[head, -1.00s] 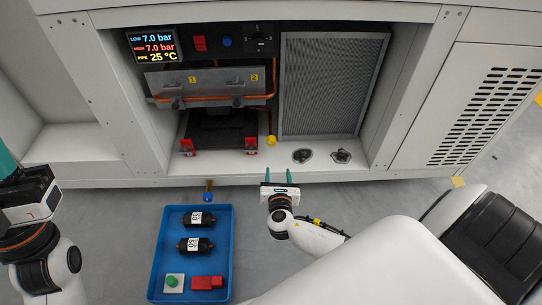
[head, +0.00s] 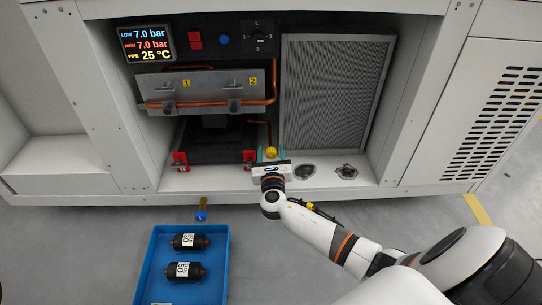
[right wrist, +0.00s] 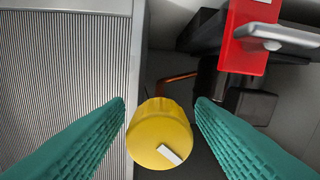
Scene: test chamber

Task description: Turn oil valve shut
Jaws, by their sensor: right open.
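The yellow valve knob (head: 270,152) sits low in the cabinet, at the end of a copper pipe, right of the black unit with red clamps. In the right wrist view the knob (right wrist: 159,134) has a ribbed rim and a white mark on its face, which slants down to the right. My right gripper (head: 270,156) is open. Its green fingers (right wrist: 160,112) stand on either side of the knob, with a visible gap at each side in the wrist view; I see no contact. My left gripper is not in view.
A grey filter panel (head: 333,100) stands right of the knob. A red clamp (head: 249,157) is close on its left, and also shows in the wrist view (right wrist: 249,35). A display (head: 146,44) reads 7.0 bar twice and 25 °C. A blue tray (head: 146,270) holds black cylinders on the floor.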

